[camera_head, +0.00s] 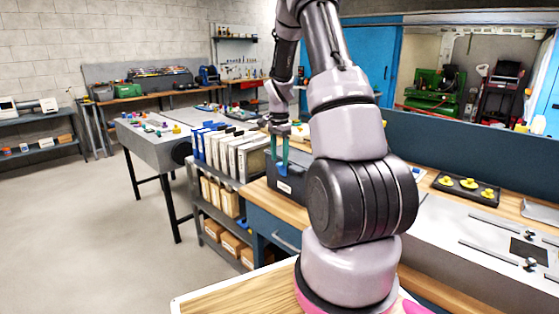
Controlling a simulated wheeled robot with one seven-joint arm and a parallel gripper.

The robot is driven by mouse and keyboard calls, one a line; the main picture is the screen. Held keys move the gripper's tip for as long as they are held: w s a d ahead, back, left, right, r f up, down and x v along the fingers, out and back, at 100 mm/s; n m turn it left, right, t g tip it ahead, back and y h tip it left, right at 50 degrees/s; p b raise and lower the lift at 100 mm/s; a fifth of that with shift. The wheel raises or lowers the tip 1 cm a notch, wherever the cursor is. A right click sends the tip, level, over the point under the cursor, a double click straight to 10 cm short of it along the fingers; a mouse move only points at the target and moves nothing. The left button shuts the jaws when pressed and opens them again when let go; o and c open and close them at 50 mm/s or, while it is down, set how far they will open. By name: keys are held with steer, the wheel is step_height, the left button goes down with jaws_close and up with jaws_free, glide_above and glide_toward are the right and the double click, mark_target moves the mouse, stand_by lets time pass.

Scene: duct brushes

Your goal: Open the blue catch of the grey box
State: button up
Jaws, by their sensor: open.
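The dark grey box (287,187) sits on the wooden worktop, left of my arm, with a small pale label on its front. Its right part is hidden behind my arm. My gripper (279,164) is open, with its two teal fingers pointing down at the left part of the box. I cannot tell whether the fingers touch it.
White and blue binders (235,150) stand on a shelf unit just left of the box. A black tray (466,190) with yellow pieces lies at the right. A grey table (150,140) stands farther left. The floor (90,230) at the left is clear.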

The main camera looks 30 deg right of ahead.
steer(key=shift+f, duration=0.8)
jaws_close()
steer(key=shift+a, duration=0.1)
steer(key=s+a+f+t+h, duration=0.1)
steer(key=a+f+t+h, duration=0.2)
steer(key=h, duration=1.1)
steer(key=shift+s+a+f+t, duration=0.2)
steer(key=shift+a+f+t, duration=0.2)
steer(key=shift+a+f, duration=1)
steer(key=shift+d+f+h, duration=0.3)
steer(key=shift+d+f, duration=0.15)
steer(key=shift+f, duration=0.05)
